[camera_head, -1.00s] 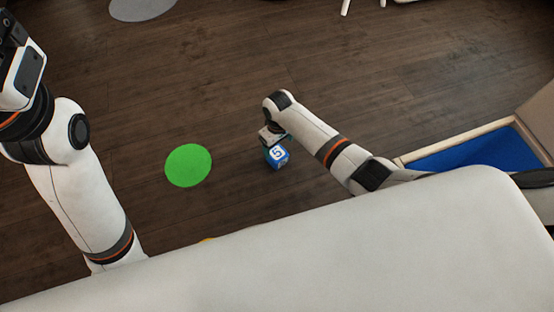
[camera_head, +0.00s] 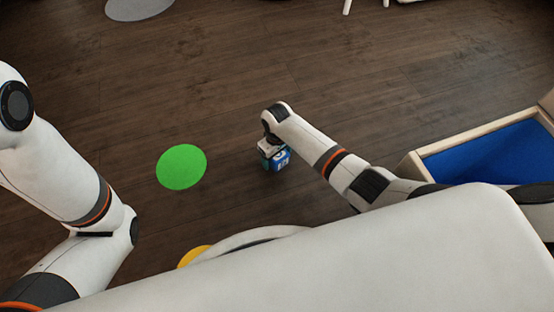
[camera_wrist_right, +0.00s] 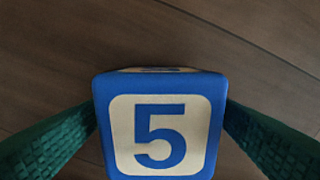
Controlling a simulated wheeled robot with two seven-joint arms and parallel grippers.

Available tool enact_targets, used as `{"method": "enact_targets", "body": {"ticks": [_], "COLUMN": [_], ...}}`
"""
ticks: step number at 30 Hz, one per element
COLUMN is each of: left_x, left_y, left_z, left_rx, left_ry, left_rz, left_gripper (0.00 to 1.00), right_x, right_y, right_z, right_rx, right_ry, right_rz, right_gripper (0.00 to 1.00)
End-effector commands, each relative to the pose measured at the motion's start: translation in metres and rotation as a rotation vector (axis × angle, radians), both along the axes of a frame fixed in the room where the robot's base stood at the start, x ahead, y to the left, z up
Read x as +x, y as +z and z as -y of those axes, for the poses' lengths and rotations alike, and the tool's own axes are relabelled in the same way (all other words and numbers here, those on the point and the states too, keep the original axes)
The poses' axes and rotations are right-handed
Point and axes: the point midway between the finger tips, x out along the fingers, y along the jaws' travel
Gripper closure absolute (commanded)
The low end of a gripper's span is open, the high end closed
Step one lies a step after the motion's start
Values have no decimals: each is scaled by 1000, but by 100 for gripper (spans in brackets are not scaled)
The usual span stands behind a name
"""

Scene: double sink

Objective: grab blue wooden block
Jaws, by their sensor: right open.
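The blue wooden block (camera_head: 281,160) is on the dark wooden floor near the middle of the head view. It has a white panel with a blue 5, and it fills the centre of the right wrist view (camera_wrist_right: 160,128). My right gripper (camera_head: 272,157) is over the block, partly hiding it. In the wrist view its two green fingers (camera_wrist_right: 160,135) stand open on either side of the block. Whether they touch it cannot be told. My left arm is at the left of the head view, with its gripper out of frame.
A green disc (camera_head: 181,167) lies on the floor left of the block. A wooden-framed box with a blue inside (camera_head: 490,153) is at the right. A yellow thing (camera_head: 192,256) and a pale curved rim (camera_head: 250,237) show at the bottom.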

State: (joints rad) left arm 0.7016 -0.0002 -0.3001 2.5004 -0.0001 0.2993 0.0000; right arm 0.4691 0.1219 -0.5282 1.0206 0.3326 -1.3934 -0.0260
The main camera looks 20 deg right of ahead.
Motion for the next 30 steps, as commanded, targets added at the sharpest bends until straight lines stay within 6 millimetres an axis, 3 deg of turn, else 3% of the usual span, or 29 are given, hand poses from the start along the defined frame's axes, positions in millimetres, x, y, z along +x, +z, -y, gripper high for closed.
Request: {"method": "enact_targets", "body": {"ticks": [5, 14, 23, 30], "left_x": [0, 0, 0, 0], "left_y": [1, 1, 3, 26], "left_z": [0, 0, 0, 0], "left_rx": [0, 1, 1, 1], "left_ry": [0, 0, 0, -1], "left_rz": [0, 1, 1, -1], "left_gripper": [2, 2, 2, 2], "right_x": [0, 0, 0, 0], "right_y": [1, 1, 4, 30], "right_z": [0, 0, 0, 0], "right_rx": [0, -1, -1, 0], "right_ry": [0, 0, 0, 0], "right_rz": [0, 0, 1, 1], "right_gripper": [20, 69, 70, 70]}}
